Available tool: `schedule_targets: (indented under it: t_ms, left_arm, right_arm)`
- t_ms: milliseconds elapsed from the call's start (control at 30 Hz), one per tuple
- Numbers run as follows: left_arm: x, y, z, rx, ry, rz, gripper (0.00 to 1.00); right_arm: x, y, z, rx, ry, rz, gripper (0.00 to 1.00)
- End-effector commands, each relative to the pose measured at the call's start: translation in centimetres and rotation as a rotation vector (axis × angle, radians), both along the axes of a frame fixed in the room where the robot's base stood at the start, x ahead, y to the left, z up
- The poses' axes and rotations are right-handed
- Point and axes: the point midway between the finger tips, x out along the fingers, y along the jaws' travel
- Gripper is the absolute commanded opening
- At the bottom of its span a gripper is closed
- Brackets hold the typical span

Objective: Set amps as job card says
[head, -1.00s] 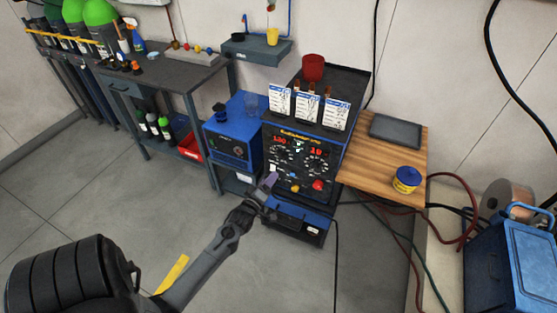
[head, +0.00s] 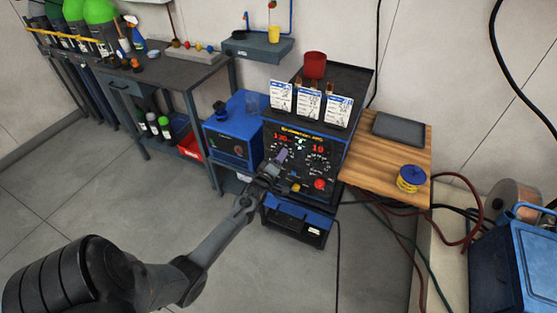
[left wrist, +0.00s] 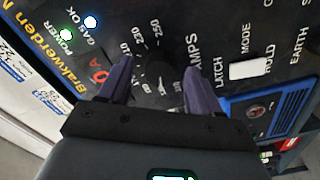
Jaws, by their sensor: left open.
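The welder (head: 330,148) has a black front panel with two red displays, dials and a red button (head: 319,184). Three job cards stand above the panel: left (head: 281,97), middle (head: 308,104) and right (head: 338,112). Their writing is too small to read. My left gripper (head: 279,160) is in front of the panel's left dial. In the left wrist view, my open left gripper (left wrist: 158,85) has its two purple fingers on either side of the dark amps knob (left wrist: 158,72). Contact with the knob cannot be told. The white mode switch (left wrist: 250,68) is to the right.
A blue unit (head: 232,135) stands left of the welder. A wooden side table (head: 385,165) on the right holds a grey tray (head: 398,129) and a blue-and-yellow tin (head: 411,179). Cables run over the floor at right. The floor at left is clear.

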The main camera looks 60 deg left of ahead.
Motion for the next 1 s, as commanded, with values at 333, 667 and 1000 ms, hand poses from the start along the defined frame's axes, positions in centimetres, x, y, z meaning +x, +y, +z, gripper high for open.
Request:
schedule_targets:
  t_ms: [333,667,1000]
  left_arm:
    - [0.12,0.08,0.00,0.000,0.000,0.000,0.58]
    - [0.10,0.07,0.00,0.000,0.000,0.000,0.08]
    - [0.11,0.05,0.06,0.042,0.028,-0.001,0.08]
  right_arm:
    - [-0.01,-0.19,-0.05,-0.008,0.000,0.006,0.43]
    - [-0.01,-0.21,-0.05,-0.009,0.000,0.006,0.43]
    - [-0.01,-0.08,0.23,-0.003,0.000,0.002,0.43]
